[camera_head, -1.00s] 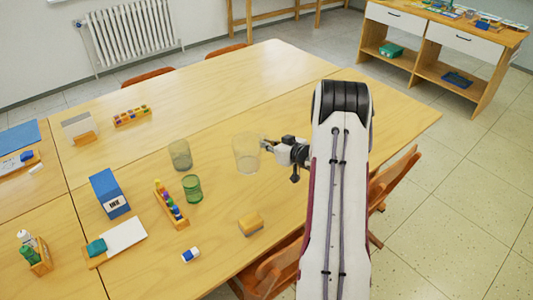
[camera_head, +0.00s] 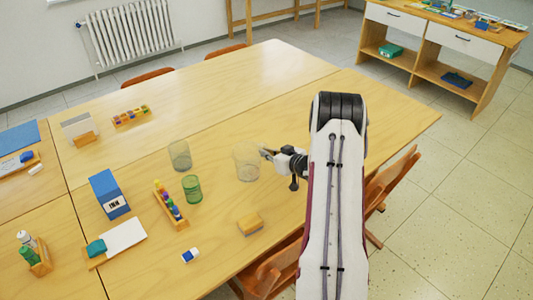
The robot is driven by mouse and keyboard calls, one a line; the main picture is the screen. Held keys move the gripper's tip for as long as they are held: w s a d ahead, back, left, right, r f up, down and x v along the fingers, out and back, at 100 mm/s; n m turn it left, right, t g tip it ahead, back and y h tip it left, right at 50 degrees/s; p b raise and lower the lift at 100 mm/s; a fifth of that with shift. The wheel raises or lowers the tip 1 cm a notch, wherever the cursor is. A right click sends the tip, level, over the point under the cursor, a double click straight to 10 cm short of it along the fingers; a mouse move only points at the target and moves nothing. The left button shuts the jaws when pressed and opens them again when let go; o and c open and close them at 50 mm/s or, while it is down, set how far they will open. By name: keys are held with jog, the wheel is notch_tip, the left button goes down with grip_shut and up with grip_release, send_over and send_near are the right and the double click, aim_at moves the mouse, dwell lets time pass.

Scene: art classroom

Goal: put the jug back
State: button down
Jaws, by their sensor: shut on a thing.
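The jug (camera_head: 246,163) is a clear, pale vessel, the largest of the see-through containers on the table. It looks upright, at the left end of my gripper. My gripper (camera_head: 265,153) reaches in from the right and is shut on the jug's right side. The fingertips are small in this view, and I cannot tell exactly where they grip. I also cannot tell whether the jug's base touches the table.
A grey glass (camera_head: 180,155) and a green glass (camera_head: 192,188) stand left of the jug. A paint rack (camera_head: 170,206), a sponge (camera_head: 250,224), an eraser (camera_head: 190,256) and a blue box (camera_head: 109,193) lie nearer. The table (camera_head: 290,85) is clear behind the jug.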

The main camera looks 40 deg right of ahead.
jog(key=shift+f, duration=0.1)
dwell(0.3)
jog(key=c, duration=2.2)
grip_release()
jog(key=shift+f, duration=0.1)
jog(key=shift+c, duration=0.2)
jog(key=shift+s+r, duration=0.3)
jog(key=shift+s, duration=0.1)
jog(key=v, duration=1.1)
jog(key=shift+s, duration=0.1)
jog(key=shift+r, duration=0.1)
